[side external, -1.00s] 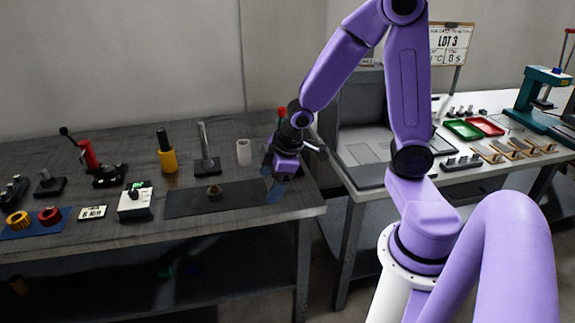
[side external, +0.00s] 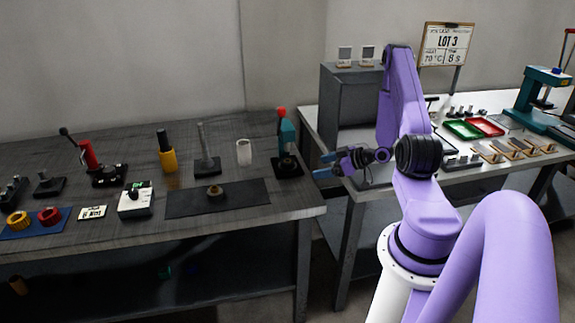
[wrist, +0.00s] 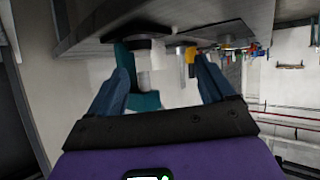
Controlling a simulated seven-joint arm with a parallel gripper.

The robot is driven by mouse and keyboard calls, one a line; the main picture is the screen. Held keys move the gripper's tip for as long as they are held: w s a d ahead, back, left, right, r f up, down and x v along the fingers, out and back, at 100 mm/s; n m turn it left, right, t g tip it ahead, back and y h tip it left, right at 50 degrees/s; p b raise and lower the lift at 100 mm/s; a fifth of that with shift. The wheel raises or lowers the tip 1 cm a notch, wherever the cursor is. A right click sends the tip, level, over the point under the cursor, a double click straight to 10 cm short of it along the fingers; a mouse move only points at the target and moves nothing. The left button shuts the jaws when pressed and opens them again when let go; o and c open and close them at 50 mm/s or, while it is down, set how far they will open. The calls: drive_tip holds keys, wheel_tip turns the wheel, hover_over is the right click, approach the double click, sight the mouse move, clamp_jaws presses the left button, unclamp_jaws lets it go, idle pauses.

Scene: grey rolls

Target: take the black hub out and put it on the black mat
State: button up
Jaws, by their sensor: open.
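The black mat (side external: 180,207) lies flat on the left table near its front edge. A small round dark piece with a brownish top (side external: 214,191) sits on it; I cannot tell whether this is the black hub. My gripper (side external: 322,166) is raised at the gap between the tables, right of the mat and clear of it, with its blue fingers pointing left. In the wrist view my gripper (wrist: 165,75) has its fingers wide apart with nothing held. The teal press (wrist: 140,97) shows beyond the fingers, upside down.
The teal press with a red knob (side external: 287,133) stands at the left table's right end. A white cylinder (side external: 244,151), a post stand (side external: 206,150) and a yellow tool (side external: 167,152) stand behind the mat. A grey cabinet (side external: 350,100) is on the right table.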

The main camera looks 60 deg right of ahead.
drive_tip(key=s+d+m+t+h, duration=0.2)
drive_tip(key=s, duration=0.1)
approach(293, 163)
drive_tip(key=x, duration=1)
drive_tip(key=shift+r, duration=0.3)
drive_tip(key=c, duration=1.5)
drive_tip(key=shift+r, duration=0.1)
drive_tip(key=shift+r, duration=0.7)
wheel_tip(293, 163, up, 2)
drive_tip(key=shift+d+r, duration=0.1)
drive_tip(key=s, duration=1.8)
